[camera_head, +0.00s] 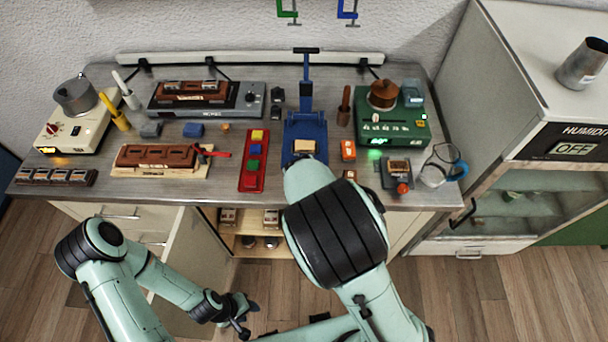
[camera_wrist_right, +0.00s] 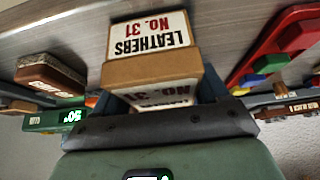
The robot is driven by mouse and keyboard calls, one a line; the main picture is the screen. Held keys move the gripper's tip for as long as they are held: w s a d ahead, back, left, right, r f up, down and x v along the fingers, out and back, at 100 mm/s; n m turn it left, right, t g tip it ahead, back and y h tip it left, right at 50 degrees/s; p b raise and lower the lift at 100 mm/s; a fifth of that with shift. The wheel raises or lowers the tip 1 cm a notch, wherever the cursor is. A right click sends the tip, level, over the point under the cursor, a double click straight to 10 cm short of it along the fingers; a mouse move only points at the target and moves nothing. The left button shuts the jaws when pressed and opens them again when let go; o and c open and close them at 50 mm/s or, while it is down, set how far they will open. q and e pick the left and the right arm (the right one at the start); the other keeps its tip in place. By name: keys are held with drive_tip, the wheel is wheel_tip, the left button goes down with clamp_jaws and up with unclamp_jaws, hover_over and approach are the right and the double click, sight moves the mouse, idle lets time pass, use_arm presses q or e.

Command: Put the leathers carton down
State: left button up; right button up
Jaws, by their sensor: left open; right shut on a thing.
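The leathers carton (camera_wrist_right: 150,45) is a small brown box with a cream label reading "LEATHERS No. 31", upside down in the right wrist view. My right gripper (camera_wrist_right: 163,98) is shut on it. In the head view a cream-and-brown patch, apparently the carton (camera_head: 305,146), shows just beyond my right wrist, over the blue press (camera_head: 306,125). My wrist hides the right fingers there. I cannot tell whether the carton touches anything below it. My left gripper (camera_head: 240,316) is open and empty, low in front of the bench, well away from the carton.
The bench (camera_head: 225,190) holds a red tray (camera_head: 254,160) with coloured blocks left of the press. A green device (camera_head: 393,128), an orange box (camera_head: 348,149) and a small scale-like unit (camera_head: 397,172) stand to the right. An open cupboard with shelves (camera_head: 250,243) is below.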

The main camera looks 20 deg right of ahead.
drive_tip(key=shift+w+f, duration=0.1)
drive_tip(key=shift+f, duration=0.1)
drive_tip(key=o, duration=1.1)
drive_tip(key=shift+r, duration=0.1)
use_arm(q)
drive_tip(key=shift+s+f, duration=0.1)
drive_tip(key=shift+s, duration=0.05)
use_arm(e)
drive_tip(key=shift+r, duration=0.35)
drive_tip(key=p+v, duration=0.1)
drive_tip(key=v, duration=0.8)
drive_tip(key=shift+s+a+r, duration=0.2)
drive_tip(key=shift+s+r, duration=0.05)
drive_tip(key=shift+r, duration=0.05)
use_arm(q)
drive_tip(key=w+r, duration=0.2)
drive_tip(key=shift+w+r, duration=0.15)
drive_tip(key=shift+w, duration=0.2)
use_arm(e)
drive_tip(key=shift+v, duration=1)
